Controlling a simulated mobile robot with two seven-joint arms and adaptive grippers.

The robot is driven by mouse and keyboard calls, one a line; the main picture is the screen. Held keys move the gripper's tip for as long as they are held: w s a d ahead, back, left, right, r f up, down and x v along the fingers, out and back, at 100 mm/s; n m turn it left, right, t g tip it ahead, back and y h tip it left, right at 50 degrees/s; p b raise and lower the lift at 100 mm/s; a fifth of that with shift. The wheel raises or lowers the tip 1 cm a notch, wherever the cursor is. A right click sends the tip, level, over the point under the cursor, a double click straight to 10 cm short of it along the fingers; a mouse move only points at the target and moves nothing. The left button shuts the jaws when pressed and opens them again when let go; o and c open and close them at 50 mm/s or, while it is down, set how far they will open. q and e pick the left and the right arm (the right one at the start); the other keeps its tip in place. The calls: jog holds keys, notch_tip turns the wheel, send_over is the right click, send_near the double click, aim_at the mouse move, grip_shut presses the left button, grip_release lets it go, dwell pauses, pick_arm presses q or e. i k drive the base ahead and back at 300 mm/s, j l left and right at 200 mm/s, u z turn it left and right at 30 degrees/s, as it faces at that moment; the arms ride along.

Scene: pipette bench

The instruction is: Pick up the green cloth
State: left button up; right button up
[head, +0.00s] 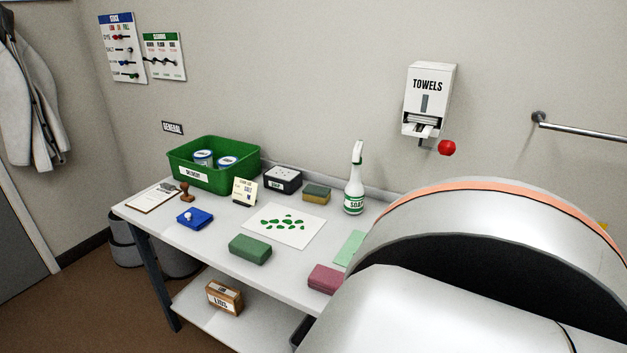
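A dark green folded cloth (250,249), thick and block-like, lies near the front edge of the white bench in the head view. A flat pale green piece (350,247) lies further right; I cannot tell whether it is cloth or card, and my arm is close to its right side. A dark pink folded cloth (326,278) lies at the front edge, right of the dark green one. Neither of my grippers is in view. A large part of my own arm fills the right foreground and hides the right part of the bench.
A towel dispenser (424,85) hangs above.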

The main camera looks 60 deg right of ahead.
aim_at(251, 249)
jog(key=z, duration=1.4)
jog(key=i+j+z, duration=0.1)
jog(key=j, duration=0.1)
